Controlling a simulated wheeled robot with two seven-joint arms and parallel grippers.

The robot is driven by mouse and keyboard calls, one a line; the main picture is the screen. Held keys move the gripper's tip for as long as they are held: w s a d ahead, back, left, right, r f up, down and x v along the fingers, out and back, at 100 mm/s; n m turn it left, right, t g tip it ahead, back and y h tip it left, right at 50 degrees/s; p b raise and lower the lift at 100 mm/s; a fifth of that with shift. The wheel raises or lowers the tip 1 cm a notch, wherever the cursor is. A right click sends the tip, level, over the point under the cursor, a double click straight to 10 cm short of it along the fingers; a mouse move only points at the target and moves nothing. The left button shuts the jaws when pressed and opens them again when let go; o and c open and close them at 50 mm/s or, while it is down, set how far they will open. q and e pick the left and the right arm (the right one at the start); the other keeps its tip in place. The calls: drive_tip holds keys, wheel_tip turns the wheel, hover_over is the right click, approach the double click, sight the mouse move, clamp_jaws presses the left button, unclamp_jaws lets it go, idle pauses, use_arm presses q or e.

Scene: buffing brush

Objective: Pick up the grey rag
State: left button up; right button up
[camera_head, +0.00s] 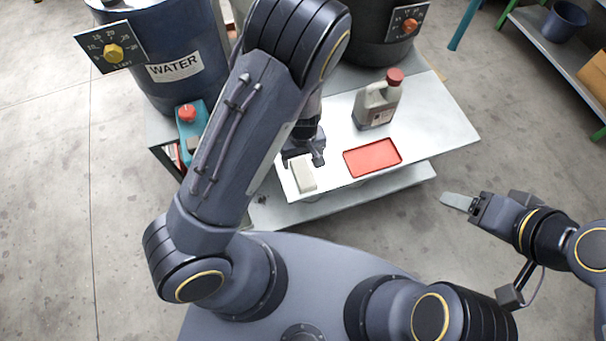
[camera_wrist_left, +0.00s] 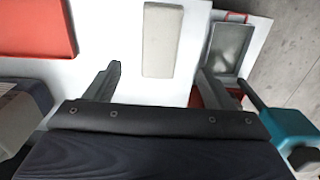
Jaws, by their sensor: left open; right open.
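The grey rag appears as a pale, off-white-grey flat rectangular block (camera_head: 303,175) on the white table near its front left edge. In the left wrist view the rag (camera_wrist_left: 162,40) lies ahead, between the lines of my two fingers and beyond their tips. My left gripper (camera_head: 304,160) is just behind the rag in the head view, pointing down, open and empty; its spread fingers (camera_wrist_left: 160,78) show in the wrist view. Whether it touches the rag is not clear. My right gripper (camera_head: 460,202) is open, right of the table over bare floor.
A red tray (camera_head: 372,158) lies right of the rag, with a red-capped jug (camera_head: 377,101) behind it.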

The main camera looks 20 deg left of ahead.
sight(303, 172)
use_arm(q)
drive_tip(key=f+b, duration=0.1)
drive_tip(key=f, duration=0.3)
drive_tip(key=f+b, duration=0.1)
drive_tip(key=f, duration=0.2)
drive_tip(key=shift+s+d+f, duration=0.2)
drive_tip(key=shift+f, duration=0.15)
drive_tip(key=shift+r, duration=0.1)
drive_tip(key=c, duration=1.2)
drive_tip(key=shift+o, duration=0.2)
drive_tip(key=shift+r+p, duration=0.3)
drive_tip(key=shift+r, duration=0.3)
wheel_tip(303, 172, up, 3)
drive_tip(key=shift+s+f+p, duration=0.15)
drive_tip(key=shift+f+p, duration=0.05)
drive_tip(key=shift+p, duration=0.2)
drive_tip(key=s+r, duration=0.1)
drive_tip(key=r, duration=0.1)
drive_tip(key=s+r+p, duration=0.1)
drive_tip(key=s+r, duration=0.1)
drive_tip(key=s+d+r, duration=0.1)
drive_tip(key=shift+s+r+p, duration=0.35)
drive_tip(key=shift+r, duration=0.05)
drive_tip(key=s+d+r+p, duration=0.1)
drive_tip(key=s+r, duration=0.2)
drive_tip(key=s, duration=0.5)
drive_tip(key=shift+s+d+r, duration=0.2)
drive_tip(key=shift+s+d, duration=0.15)
drive_tip(key=shift+s, duration=0.05)
